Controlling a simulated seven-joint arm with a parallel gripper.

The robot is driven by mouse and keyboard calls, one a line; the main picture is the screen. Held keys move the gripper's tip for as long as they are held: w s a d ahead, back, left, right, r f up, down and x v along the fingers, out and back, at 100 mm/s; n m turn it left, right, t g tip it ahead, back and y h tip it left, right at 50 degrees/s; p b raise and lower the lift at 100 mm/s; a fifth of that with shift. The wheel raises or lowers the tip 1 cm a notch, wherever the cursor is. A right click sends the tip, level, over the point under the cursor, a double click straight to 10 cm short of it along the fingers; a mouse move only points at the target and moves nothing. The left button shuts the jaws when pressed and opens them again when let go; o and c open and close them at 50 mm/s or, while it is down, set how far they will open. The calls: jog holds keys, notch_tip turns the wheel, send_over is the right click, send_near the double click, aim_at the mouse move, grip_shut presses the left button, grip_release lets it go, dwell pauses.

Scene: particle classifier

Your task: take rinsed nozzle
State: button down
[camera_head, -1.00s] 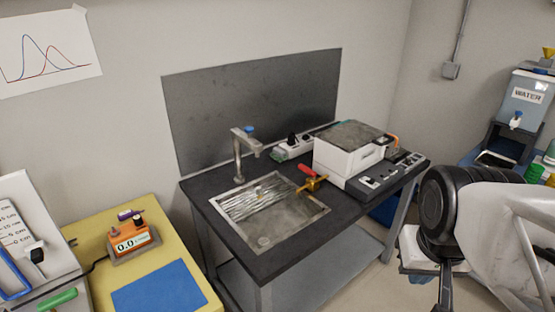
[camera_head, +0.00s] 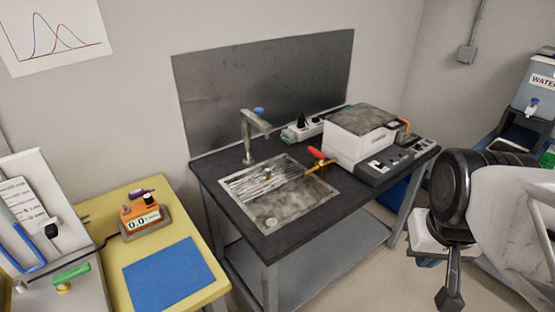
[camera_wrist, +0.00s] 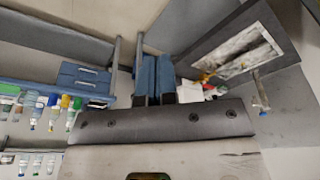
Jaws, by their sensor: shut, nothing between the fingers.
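A small brass-coloured piece (camera_head: 268,176), perhaps the nozzle, sits at the ribbed part of the metal sink (camera_head: 295,212) in the head view. It is too small to make out its shape. A brass fitting with a red handle (camera_head: 319,160) is at the sink's right edge. My gripper (camera_head: 449,299) hangs low at the right of the head view, well away from the sink. In the wrist view my gripper (camera_wrist: 154,60) is shut and empty. The sink (camera_wrist: 240,50) also shows there at upper right, beyond the fingers; I cannot make out the small piece there.
A faucet (camera_head: 249,135) rises behind the sink. A white device (camera_head: 360,135) stands right of it on the dark bench. A yellow table with a blue mat (camera_head: 170,275) and orange meter (camera_head: 139,216) is at left. Several small bottles (camera_wrist: 50,105) hang left in the wrist view.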

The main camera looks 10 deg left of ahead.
dwell(0.3)
jog(key=c, duration=0.7)
grip_release()
jog(key=shift+c, duration=0.2)
